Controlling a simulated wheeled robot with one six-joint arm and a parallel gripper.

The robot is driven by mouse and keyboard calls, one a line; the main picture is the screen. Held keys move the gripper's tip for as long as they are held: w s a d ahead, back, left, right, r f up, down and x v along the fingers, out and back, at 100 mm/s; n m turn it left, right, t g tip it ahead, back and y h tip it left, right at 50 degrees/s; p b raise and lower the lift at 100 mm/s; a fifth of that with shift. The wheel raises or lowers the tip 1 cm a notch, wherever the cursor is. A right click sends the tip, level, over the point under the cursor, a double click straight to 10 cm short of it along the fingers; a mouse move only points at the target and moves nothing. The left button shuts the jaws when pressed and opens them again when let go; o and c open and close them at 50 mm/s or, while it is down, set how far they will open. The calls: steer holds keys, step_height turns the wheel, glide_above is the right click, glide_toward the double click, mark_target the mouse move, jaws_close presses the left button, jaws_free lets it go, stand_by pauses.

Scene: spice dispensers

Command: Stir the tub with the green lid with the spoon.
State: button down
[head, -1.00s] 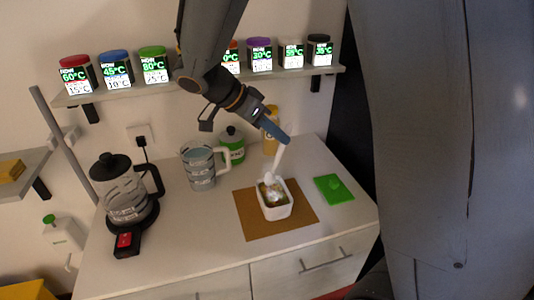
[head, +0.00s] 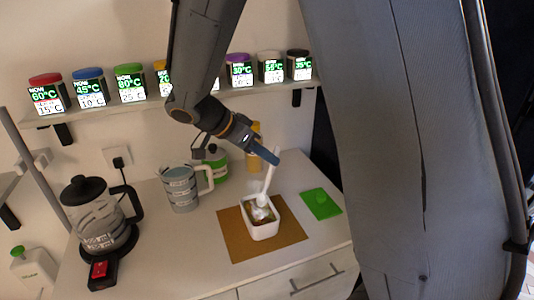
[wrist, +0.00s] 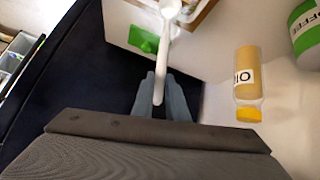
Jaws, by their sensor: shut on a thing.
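The white tub (head: 264,232) stands open on a brown mat (head: 236,240) on the counter, with something pale and brownish inside. My gripper (head: 272,158) is shut on the handle of the white spoon (head: 268,180), above the tub. The spoon slants down, and its bowl end is in or at the tub's mouth. In the wrist view the spoon (wrist: 160,75) runs from between my fingers to the tub's edge. The green lid (head: 320,203) lies flat on the counter to the right of the mat.
A grey mug (head: 180,190), a green-labelled jar (head: 216,165) and a yellow-capped bottle (head: 253,150) stand behind and left of the tub. A glass coffee pot (head: 98,215) stands further left. A shelf of several spice dispensers (head: 130,84) hangs above.

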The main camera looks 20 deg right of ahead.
mark_target(267, 178)
steer(key=shift+s+a+f+b, duration=0.2)
steer(key=shift+a+f+b, duration=0.1)
steer(key=shift+f+b, duration=0.45)
steer(key=shift+s+a+f+b, duration=0.2)
steer(key=shift+a+f+b, duration=0.25)
steer(key=shift+f, duration=0.4)
steer(key=shift+s+a+f+b, duration=0.2)
steer(key=shift+f+b, duration=0.5)
steer(key=shift+f, duration=0.1)
